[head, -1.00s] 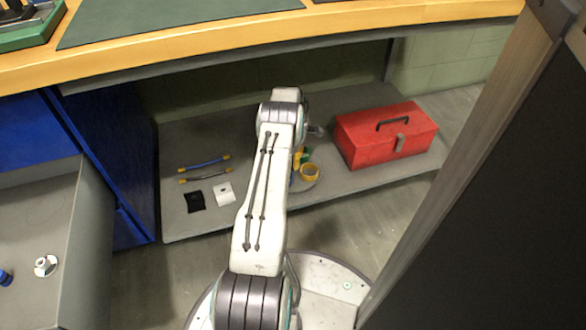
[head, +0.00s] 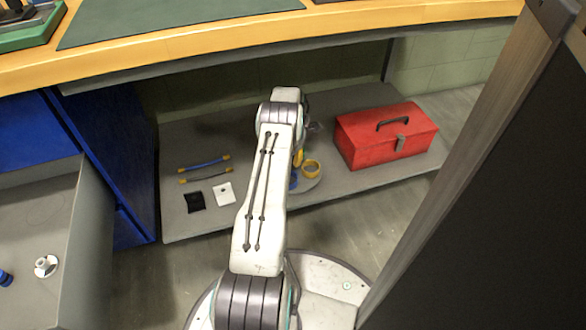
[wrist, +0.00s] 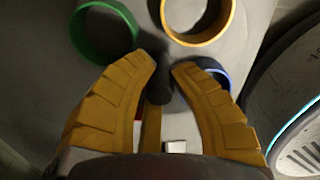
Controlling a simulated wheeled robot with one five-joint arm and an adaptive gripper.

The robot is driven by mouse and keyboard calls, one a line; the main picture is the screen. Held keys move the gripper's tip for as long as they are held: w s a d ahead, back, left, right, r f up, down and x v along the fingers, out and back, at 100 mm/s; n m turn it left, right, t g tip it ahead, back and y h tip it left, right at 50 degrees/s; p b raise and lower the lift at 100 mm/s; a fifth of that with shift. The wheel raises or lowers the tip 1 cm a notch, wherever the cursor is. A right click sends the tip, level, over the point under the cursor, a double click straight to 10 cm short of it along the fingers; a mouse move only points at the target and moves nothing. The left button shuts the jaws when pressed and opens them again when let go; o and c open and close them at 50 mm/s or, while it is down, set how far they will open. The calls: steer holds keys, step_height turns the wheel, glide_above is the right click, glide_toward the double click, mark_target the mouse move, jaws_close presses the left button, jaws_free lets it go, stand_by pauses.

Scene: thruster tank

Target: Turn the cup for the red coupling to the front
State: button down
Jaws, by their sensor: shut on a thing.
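My gripper (wrist: 163,66) has its two yellow fingers on either side of a dark upright knob (wrist: 159,88) and is shut on it. Around the knob on a grey round turntable stand ring-like cups: a green cup (wrist: 104,32), a yellow cup (wrist: 198,18) and a blue cup (wrist: 216,75), partly behind the right finger. A small red patch (wrist: 138,113) shows between the fingers, perhaps the red cup, mostly hidden. In the head view the yellow cup (head: 311,168) and a bit of blue (head: 293,183) show right of my arm; the rest is hidden.
The turntable stands on a low grey shelf under the bench. A red toolbox (head: 386,134) is right of it. A black pad (head: 195,202), a white pad (head: 224,194) and two cables (head: 205,163) lie left. A dark panel (head: 490,200) stands at right.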

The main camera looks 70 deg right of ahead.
steer(key=shift+n, duration=1.9)
steer(key=shift+n, duration=1.7)
steer(key=c, duration=1.2)
jaws_free()
steer(key=shift+r, duration=0.1)
